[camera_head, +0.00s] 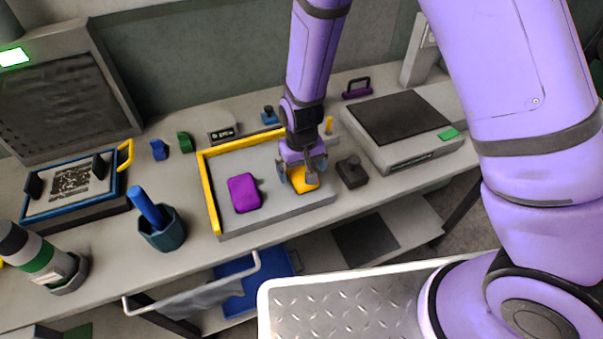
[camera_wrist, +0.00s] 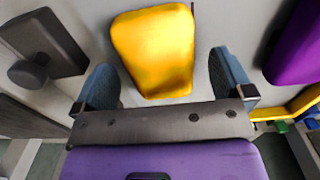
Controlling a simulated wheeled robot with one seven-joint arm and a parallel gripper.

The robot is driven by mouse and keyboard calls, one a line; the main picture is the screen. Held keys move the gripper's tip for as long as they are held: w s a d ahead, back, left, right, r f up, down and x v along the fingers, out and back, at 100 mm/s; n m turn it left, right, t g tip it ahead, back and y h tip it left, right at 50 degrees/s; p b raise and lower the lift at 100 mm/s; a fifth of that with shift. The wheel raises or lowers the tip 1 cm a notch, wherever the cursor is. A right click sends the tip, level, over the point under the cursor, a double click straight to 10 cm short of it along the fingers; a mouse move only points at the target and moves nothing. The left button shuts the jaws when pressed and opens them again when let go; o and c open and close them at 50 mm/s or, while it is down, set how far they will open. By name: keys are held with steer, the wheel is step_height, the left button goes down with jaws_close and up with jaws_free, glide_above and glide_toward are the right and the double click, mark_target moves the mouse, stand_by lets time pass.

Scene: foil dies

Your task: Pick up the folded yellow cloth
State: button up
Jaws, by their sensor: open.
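The folded yellow cloth (camera_head: 304,180) lies on the grey tray (camera_head: 223,166), toward its right side. In the wrist view the cloth (camera_wrist: 153,50) is a rounded yellow block in front of my gripper, between the lines of the two fingers. My gripper (camera_head: 303,178) is open and over the cloth, pointing down, with its fingers on either side in the head view. In the wrist view my gripper (camera_wrist: 165,82) has nothing between its fingertips that looks clamped. Whether the fingers touch the cloth cannot be told. My gripper partly hides the cloth in the head view.
A purple folded cloth (camera_head: 243,193) lies left of the yellow one on the tray. A dark knobbed block (camera_head: 351,172) stands close to the right of my gripper. A flat scale-like device (camera_head: 402,125) stands farther right. A blue-handled tool in a dark cup (camera_head: 162,230) stands left.

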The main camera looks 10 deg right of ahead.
steer(key=shift+f, duration=0.5)
steer(key=c, duration=1)
steer(key=shift+r, duration=0.1)
steer(key=shift+r, duration=0.7)
step_height(320, 180, up, 2)
steer(key=shift+r, duration=0.1)
steer(key=s+a, duration=0.2)
steer(key=s, duration=0.3)
steer(key=s+a+r, duration=0.1)
steer(key=s+a, duration=0.1)
steer(key=s, duration=0.3)
steer(key=s+a, duration=0.2)
steer(key=s, duration=0.3)
steer(key=shift+r, duration=0.15)
